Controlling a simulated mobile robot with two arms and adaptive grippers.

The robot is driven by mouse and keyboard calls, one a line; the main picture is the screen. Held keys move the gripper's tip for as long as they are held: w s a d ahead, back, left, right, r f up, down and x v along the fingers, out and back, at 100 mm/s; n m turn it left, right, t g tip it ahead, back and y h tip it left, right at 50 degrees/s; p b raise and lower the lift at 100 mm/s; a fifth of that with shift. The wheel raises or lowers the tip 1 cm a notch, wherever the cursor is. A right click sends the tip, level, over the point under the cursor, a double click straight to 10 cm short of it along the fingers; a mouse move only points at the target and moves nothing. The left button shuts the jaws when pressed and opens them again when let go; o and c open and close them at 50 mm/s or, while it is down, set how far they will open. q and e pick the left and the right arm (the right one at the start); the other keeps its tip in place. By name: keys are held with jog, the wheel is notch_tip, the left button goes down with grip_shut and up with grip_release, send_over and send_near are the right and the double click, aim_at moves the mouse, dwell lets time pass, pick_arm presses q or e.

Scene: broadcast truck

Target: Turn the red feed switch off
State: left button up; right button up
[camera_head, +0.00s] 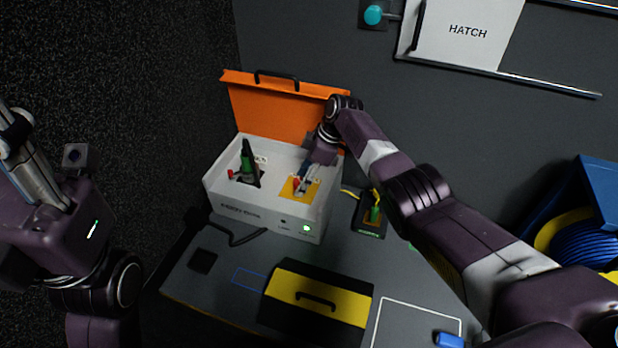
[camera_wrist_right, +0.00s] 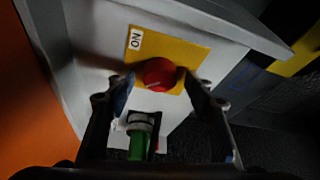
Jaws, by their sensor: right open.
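The red feed switch (camera_head: 296,182) sits on a yellow plate (camera_head: 287,191) inside an open white box (camera_head: 262,211). In the right wrist view the switch is a round red knob (camera_wrist_right: 159,72), with an ON label (camera_wrist_right: 136,40) beside it on the plate. My right gripper (camera_wrist_right: 161,90) is open over the switch, one finger on each side of the knob. I cannot tell whether they touch it. In the head view the right gripper (camera_head: 303,186) partly hides the switch and plate. My left gripper (camera_head: 22,150) is far left, away from the box; its jaws are unclear.
A green-handled lever (camera_head: 248,158) stands in the box's left part. The orange lid (camera_head: 275,110) is raised behind. A small device with a green part (camera_head: 375,214) is right of the box. A yellow and black case (camera_head: 318,292) lies in front. A blue object (camera_head: 449,340) is front right.

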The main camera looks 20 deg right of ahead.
jog(key=shift+d+r, duration=0.2)
jog(key=shift+r, duration=0.3)
jog(key=v, duration=0.4)
jog(key=shift+d+r, duration=0.1)
jog(key=shift+d, duration=0.1)
jog(key=s+d, duration=0.4)
jog(key=d, duration=0.7)
jog(key=shift+f, duration=0.2)
jog(key=shift+s, duration=0.15)
